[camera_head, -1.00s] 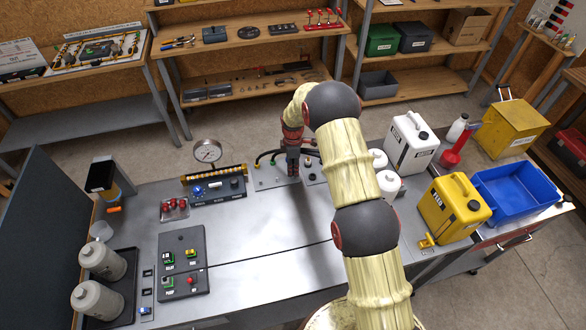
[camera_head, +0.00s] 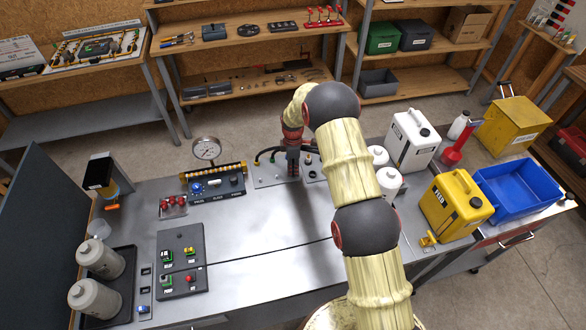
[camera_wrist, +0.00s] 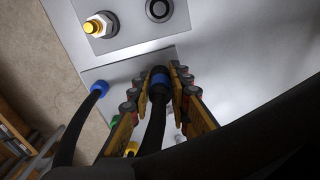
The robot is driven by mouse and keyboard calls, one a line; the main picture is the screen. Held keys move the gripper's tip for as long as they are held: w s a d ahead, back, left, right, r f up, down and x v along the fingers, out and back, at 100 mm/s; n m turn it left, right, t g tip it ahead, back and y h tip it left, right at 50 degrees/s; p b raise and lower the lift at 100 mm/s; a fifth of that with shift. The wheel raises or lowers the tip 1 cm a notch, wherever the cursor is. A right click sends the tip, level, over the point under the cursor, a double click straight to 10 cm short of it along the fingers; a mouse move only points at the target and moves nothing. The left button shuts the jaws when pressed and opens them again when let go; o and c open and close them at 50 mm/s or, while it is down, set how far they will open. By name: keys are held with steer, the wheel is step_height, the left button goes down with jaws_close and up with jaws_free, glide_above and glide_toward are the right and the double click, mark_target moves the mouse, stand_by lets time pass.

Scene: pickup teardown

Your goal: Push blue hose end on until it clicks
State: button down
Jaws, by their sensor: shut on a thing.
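My gripper (camera_wrist: 157,78) is shut on a black hose (camera_wrist: 153,125) at its blue-banded end (camera_wrist: 160,80). The hose runs down between the fingers toward the bottom of the wrist view. Its tip is over a grey metal plate; whether it is seated on a fitting is hidden. A second black hose with a blue end (camera_wrist: 98,89) is to the left, apart from the fingers. In the head view my gripper (camera_head: 292,168) points down at the grey hose plate (camera_head: 264,178) at the back of the bench.
A separate plate in the wrist view carries a brass fitting (camera_wrist: 96,26) and a black round port (camera_wrist: 158,9). Green and yellow parts show beside the left finger. A pressure gauge (camera_head: 207,149) stands left of the hose plate; white bottles (camera_head: 389,182) stand right.

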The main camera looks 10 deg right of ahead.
steer(key=shift+f+b, duration=0.5)
stand_by(1.2)
steer(key=c, duration=1.6)
jaws_free()
steer(key=shift+r, duration=0.15)
step_height(320, 180, up, 12)
steer(key=shift+f, duration=0.15)
